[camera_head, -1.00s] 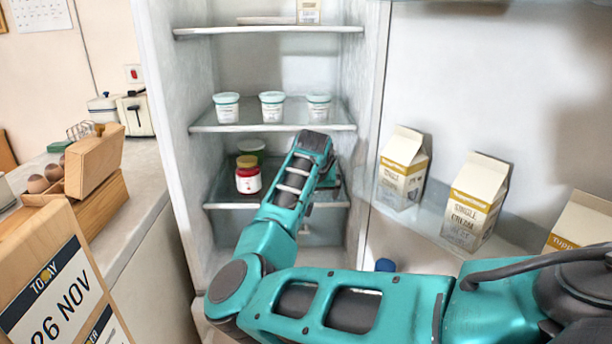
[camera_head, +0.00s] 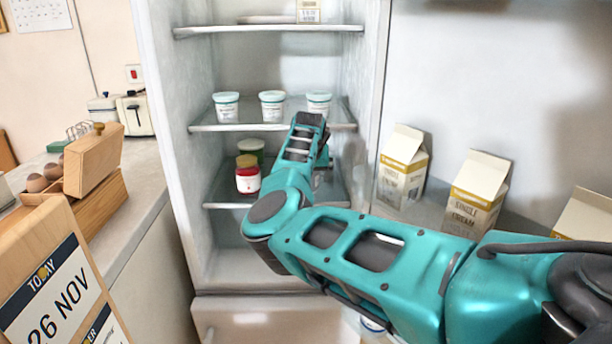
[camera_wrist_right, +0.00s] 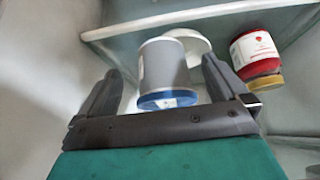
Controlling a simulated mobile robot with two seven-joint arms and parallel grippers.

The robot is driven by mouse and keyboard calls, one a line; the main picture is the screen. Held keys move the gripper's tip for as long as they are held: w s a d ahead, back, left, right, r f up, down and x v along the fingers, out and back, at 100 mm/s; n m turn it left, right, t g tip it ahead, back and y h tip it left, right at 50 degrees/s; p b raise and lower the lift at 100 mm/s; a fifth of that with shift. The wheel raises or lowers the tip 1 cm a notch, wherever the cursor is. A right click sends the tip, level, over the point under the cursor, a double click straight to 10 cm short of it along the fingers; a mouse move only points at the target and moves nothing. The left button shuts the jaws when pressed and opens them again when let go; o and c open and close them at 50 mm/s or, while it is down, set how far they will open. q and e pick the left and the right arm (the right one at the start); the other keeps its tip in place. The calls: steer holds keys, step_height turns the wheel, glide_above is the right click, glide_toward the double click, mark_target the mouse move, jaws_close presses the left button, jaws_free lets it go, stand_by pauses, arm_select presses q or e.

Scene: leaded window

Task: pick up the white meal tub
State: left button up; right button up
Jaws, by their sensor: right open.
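In the right wrist view, a tub (camera_wrist_right: 165,68) with a grey-looking, shaded body, a pale label edge and a blue lid shows between the fingers of my right gripper (camera_wrist_right: 162,72). The gripper is open, with a finger on each side and a visible gap at the left one. I cannot tell how deep the tub sits between them. In the head view my right arm reaches into the fridge at the lower shelf (camera_head: 225,205); its wrist hides the fingers and this tub. Three white tubs with pale green lids (camera_head: 227,107) stand on the shelf above. My left gripper is out of view.
A red jar (camera_head: 247,178) stands left of my wrist, with a green-lidded container (camera_head: 251,148) behind it; the jar also shows in the wrist view (camera_wrist_right: 256,55). A white rounded thing (camera_wrist_right: 195,42) is behind the tub.

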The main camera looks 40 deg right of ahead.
steer(key=shift+w+d+b, duration=0.45)
steer(key=shift+w+d, duration=0.95)
steer(key=shift+w, duration=0.2)
steer(key=shift+w+d+f, duration=0.2)
steer(key=shift+w+f, duration=0.1)
steer(key=shift+f, duration=0.2)
steer(key=shift+c, duration=0.3)
steer(key=c, duration=0.9)
steer(key=shift+c, duration=1.1)
steer(key=shift+r, duration=0.15)
